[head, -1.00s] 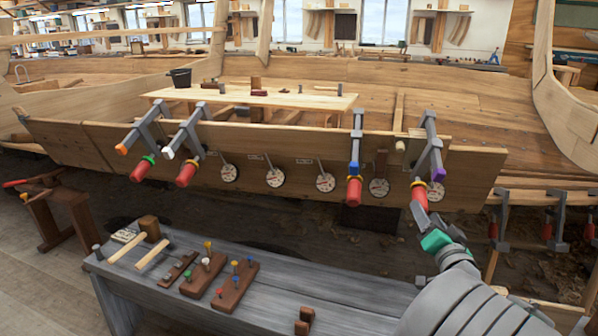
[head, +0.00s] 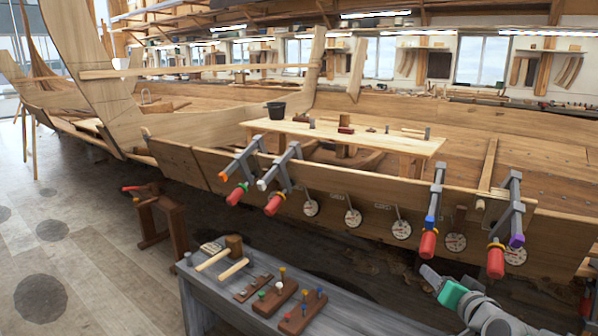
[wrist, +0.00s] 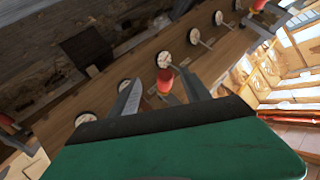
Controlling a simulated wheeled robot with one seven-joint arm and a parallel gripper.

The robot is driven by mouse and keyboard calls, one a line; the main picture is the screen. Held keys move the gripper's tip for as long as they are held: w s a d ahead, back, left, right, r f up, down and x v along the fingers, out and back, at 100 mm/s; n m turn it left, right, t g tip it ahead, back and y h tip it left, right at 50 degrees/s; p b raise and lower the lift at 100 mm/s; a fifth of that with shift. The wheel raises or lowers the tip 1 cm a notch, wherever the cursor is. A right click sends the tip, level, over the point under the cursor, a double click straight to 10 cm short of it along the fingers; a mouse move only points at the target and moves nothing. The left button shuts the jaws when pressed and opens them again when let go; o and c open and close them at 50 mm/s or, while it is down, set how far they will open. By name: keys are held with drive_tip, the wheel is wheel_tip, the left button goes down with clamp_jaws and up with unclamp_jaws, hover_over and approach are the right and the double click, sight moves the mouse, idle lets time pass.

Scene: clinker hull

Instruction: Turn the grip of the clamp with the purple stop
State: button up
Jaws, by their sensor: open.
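The clamp with the purple stop (head: 517,240) is the rightmost of several on the hull plank. It has a grey bar, and its red grip (head: 496,262) with a yellow collar hangs below and left of the stop. My gripper (head: 431,278) is open and empty, left of that grip and apart from it, below the blue-stop clamp's red grip (head: 427,245). In the wrist view, the open fingers (wrist: 165,92) show with a red grip (wrist: 165,80) beyond and between them. I cannot tell which clamp that grip belongs to.
Clamps with orange (head: 225,176) and white (head: 262,184) stops sit further left. Round gauges (head: 353,218) line the plank (head: 330,195). A grey bench (head: 205,280) with mallets and peg blocks stands in front. Open floor (head: 90,260) lies at left.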

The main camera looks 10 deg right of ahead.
drive_tip(key=w+a+r+n+g+y+p, duration=0.1)
drive_tip(key=a+r+n+g+y+p, duration=0.2)
drive_tip(key=a, duration=0.6)
drive_tip(key=w+a+r+n+g+y+p, duration=0.1)
drive_tip(key=a+n+g+p, duration=0.1)
drive_tip(key=a+p, duration=0.6)
drive_tip(key=s+a+r+n+g+p, duration=0.1)
drive_tip(key=s+a+r+g+p, duration=0.1)
drive_tip(key=s+a, duration=0.5)
drive_tip(key=s+a+r+n+g+h+p, duration=0.1)
drive_tip(key=s+a+r+n+g+p, duration=0.1)
drive_tip(key=s+a, duration=0.5)
drive_tip(key=shift+s+a+r+g+p, duration=0.2)
drive_tip(key=shift+r+g+p, duration=0.35)
drive_tip(key=shift+g+p, duration=0.55)
